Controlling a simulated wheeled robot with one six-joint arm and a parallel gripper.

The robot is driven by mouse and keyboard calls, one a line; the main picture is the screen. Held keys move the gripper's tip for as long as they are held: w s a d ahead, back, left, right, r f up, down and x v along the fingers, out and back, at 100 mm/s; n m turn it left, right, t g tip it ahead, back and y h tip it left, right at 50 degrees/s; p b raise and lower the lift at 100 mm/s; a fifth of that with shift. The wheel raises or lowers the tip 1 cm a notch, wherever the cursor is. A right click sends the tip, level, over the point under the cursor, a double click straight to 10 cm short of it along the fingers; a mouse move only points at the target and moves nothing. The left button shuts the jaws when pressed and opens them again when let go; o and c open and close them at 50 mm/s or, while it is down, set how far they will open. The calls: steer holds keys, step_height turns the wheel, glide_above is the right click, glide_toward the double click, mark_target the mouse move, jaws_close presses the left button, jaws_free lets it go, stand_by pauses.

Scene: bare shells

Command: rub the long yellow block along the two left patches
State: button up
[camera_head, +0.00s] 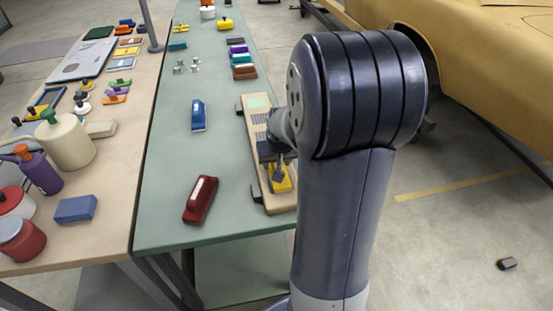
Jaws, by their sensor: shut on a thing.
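A long beige board (249,131) lies on the green table near its right edge. It carries a pale green patch (258,101) at its far end, a grey patch (260,118) nearer, and a dark patch (265,151) closer still. My arm hides the right side of the board. My gripper (278,176) points down over the near part of the board and is shut on a yellow block (282,184). The block is low at the board; I cannot tell whether it touches the surface. The other patches are partly or fully hidden by the arm.
A dark red block (200,200) and a blue block (198,115) lie on the green table (170,210) left of the board. Several small blocks sit at the far end. A wooden table (115,190) with bottles and tools stands left. A yellow car body (470,60) is at the right.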

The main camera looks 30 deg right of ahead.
steer(key=shift+s+a+f, duration=0.1)
steer(key=shift+s, duration=0.3)
steer(key=shift+w+d, duration=0.25)
steer(key=shift+w, duration=0.5)
steer(key=shift+w+d, duration=0.2)
steer(key=shift+w, duration=0.55)
steer(key=shift+s+a+b, duration=0.2)
steer(key=shift+s+a, duration=0.05)
steer(key=shift+s, duration=0.5)
steer(key=shift+s+a+b, duration=0.15)
steer(key=shift+s+a, duration=0.05)
steer(key=shift+s, duration=0.55)
steer(key=shift+w+d, duration=0.25)
steer(key=shift+w, duration=0.5)
steer(key=shift+w+d, duration=0.2)
steer(key=shift+w, duration=0.55)
steer(key=shift+s+a, duration=0.25)
steer(key=shift+s, duration=0.5)
steer(key=shift+s+a, duration=0.2)
steer(key=shift+s, duration=0.5)
steer(key=shift+w+d+b, duration=0.2)
steer(key=shift+w, duration=0.5)
steer(key=shift+w+d+b, duration=0.2)
steer(key=shift+w, duration=0.5)
steer(key=shift+s+a, duration=0.2)
steer(key=shift+s, duration=0.5)
steer(key=shift+s+a, duration=0.2)
steer(key=shift+s, duration=0.5)
steer(key=shift+w+d, duration=0.2)
steer(key=shift+w, duration=0.45)
